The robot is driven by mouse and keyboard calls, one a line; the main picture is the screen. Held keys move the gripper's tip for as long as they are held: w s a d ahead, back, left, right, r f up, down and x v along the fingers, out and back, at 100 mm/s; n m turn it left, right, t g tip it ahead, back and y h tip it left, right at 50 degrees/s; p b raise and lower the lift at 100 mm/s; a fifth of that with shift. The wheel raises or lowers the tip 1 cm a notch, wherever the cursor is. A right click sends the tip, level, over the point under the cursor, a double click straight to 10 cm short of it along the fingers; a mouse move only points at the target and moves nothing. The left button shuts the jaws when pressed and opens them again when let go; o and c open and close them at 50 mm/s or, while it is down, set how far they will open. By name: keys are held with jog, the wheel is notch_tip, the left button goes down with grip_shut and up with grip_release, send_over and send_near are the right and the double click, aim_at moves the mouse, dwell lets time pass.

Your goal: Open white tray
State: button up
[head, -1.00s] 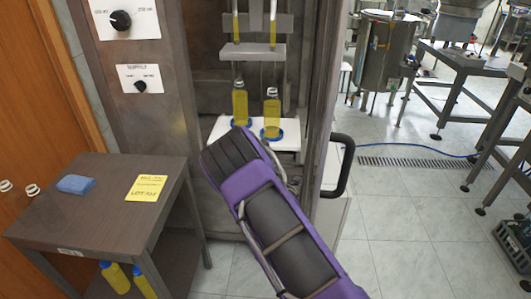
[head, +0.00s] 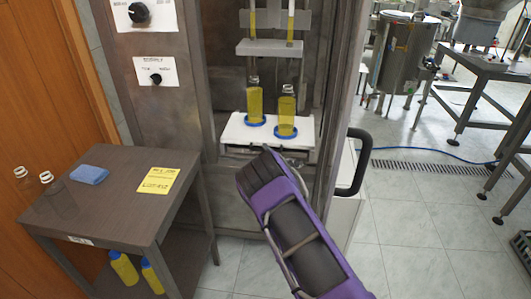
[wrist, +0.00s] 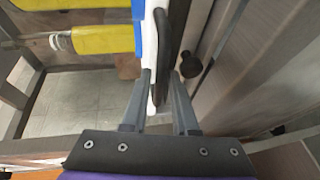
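The white tray (head: 238,133) sits inside the metal cabinet. Two yellow bottles (head: 285,113) stand on it in blue rings (head: 255,121). My gripper lies at the front of the tray; its fingers are hidden behind my wrist in the head view. In the wrist view, my gripper (wrist: 160,73) has its two fingers apart. They straddle the thin white tray edge (wrist: 151,103) and a dark curved handle (wrist: 164,40) beside it. Whether either finger touches them I cannot tell. The bottles appear sideways at upper left of the wrist view.
A grey plate (head: 270,48) with filling tubes hangs above the bottles. A black door handle (head: 360,165) sticks out on the right. A brown side table (head: 110,205) with a blue cloth (head: 89,174) and yellow note (head: 158,180) stands left.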

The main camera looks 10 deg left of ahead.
jog(key=shift+w+a, duration=0.1)
jog(key=shift+w, duration=0.2)
jog(key=shift+c, duration=0.2)
grip_shut()
dwell(1.2)
